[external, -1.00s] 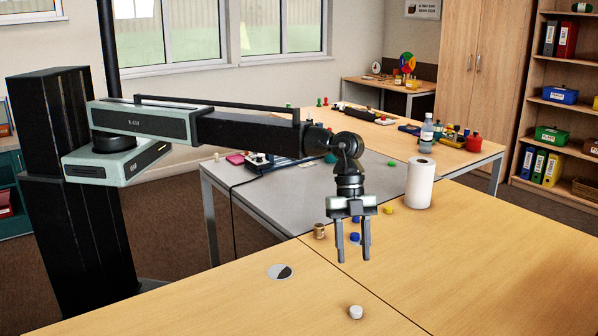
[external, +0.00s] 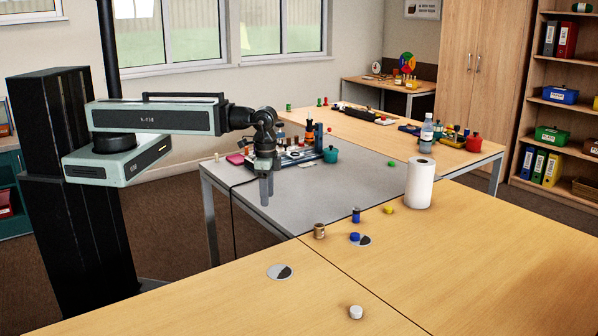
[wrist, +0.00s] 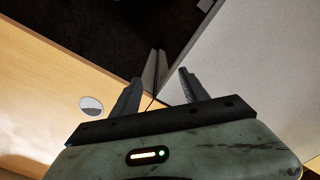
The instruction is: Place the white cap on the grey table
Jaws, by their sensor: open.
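The white cap (external: 356,312) lies on the near wooden table (external: 220,300), close to the front of the external view. The grey table (external: 325,205) is behind it, in the middle. My gripper (external: 267,200) points down, in line with the left part of the grey table. It is well to the left of and beyond the white cap. In the wrist view my gripper (wrist: 158,88) has its fingers apart with nothing between them. The grey table (wrist: 255,75) fills the right of that view. The white cap does not show there.
A brown jar (external: 319,231), a blue bottle (external: 356,215), a blue cap (external: 355,237) and a yellow cap (external: 389,210) sit near the grey table. A paper roll (external: 419,183) stands right. The grey table's front is clear.

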